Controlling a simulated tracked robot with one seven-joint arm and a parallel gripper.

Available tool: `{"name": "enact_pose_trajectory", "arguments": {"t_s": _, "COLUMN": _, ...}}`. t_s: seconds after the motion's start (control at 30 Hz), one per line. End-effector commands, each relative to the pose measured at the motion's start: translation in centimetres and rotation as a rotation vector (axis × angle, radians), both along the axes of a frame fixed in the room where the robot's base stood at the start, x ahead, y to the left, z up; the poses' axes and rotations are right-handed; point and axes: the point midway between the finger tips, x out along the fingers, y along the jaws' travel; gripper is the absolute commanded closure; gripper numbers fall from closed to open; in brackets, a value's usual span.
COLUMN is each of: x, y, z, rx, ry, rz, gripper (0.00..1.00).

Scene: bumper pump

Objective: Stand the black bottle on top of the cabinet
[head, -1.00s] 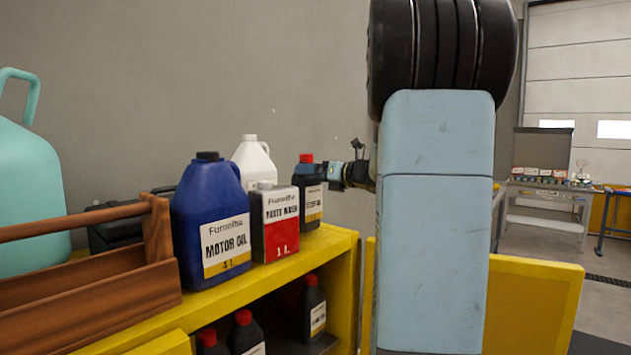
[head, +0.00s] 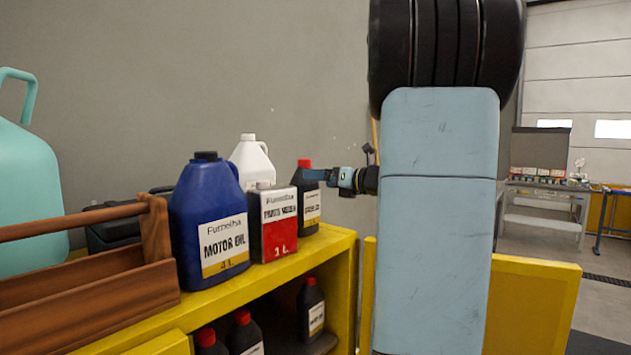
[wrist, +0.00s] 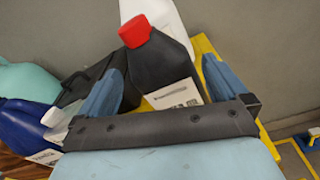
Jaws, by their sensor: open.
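The black bottle (head: 305,193) with a red cap stands upright on the yellow cabinet top (head: 285,272), near its right end. Its lower part is partly hidden behind the red and grey can. In the wrist view the black bottle (wrist: 160,68) is between the two blue fingers, with gaps showing at its sides. My gripper (head: 312,175) reaches in from the right at the bottle's upper part. In the wrist view my gripper (wrist: 162,66) is open around the bottle.
A red and grey can (head: 273,225), a blue motor oil jug (head: 208,212) and a white jug (head: 252,160) stand close left of the bottle. A wooden carrier (head: 100,285) is farther left. Several black bottles (head: 312,308) stand on the shelf below.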

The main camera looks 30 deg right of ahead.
Motion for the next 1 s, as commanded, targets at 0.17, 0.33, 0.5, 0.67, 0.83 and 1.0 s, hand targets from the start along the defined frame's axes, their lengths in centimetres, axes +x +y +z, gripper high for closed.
{"name": "enact_pose_trajectory", "arguments": {"t_s": 0.17, "x": -3.3, "y": -1.4, "z": 0.3, "rx": -0.001, "ry": 0.000, "rz": -0.003, "gripper": 0.00}}
{"name": "enact_pose_trajectory", "arguments": {"t_s": 0.33, "x": -5.8, "y": -2.4, "z": 0.4, "rx": 0.000, "ry": 0.000, "rz": -0.003, "gripper": 0.00}}
{"name": "enact_pose_trajectory", "arguments": {"t_s": 0.5, "x": -7.2, "y": -3.0, "z": 0.6, "rx": 0.000, "ry": 0.000, "rz": -0.003, "gripper": 0.00}}
{"name": "enact_pose_trajectory", "arguments": {"t_s": 0.67, "x": -7.6, "y": -3.1, "z": 0.6, "rx": 0.000, "ry": 0.000, "rz": -0.001, "gripper": 0.00}}
{"name": "enact_pose_trajectory", "arguments": {"t_s": 0.83, "x": -7.6, "y": -3.1, "z": 0.6, "rx": 0.000, "ry": 0.000, "rz": -0.001, "gripper": 0.00}}
{"name": "enact_pose_trajectory", "arguments": {"t_s": 1.0, "x": -7.6, "y": -2.1, "z": 0.4, "rx": -0.033, "ry": 0.005, "rz": 0.019, "gripper": 0.00}}
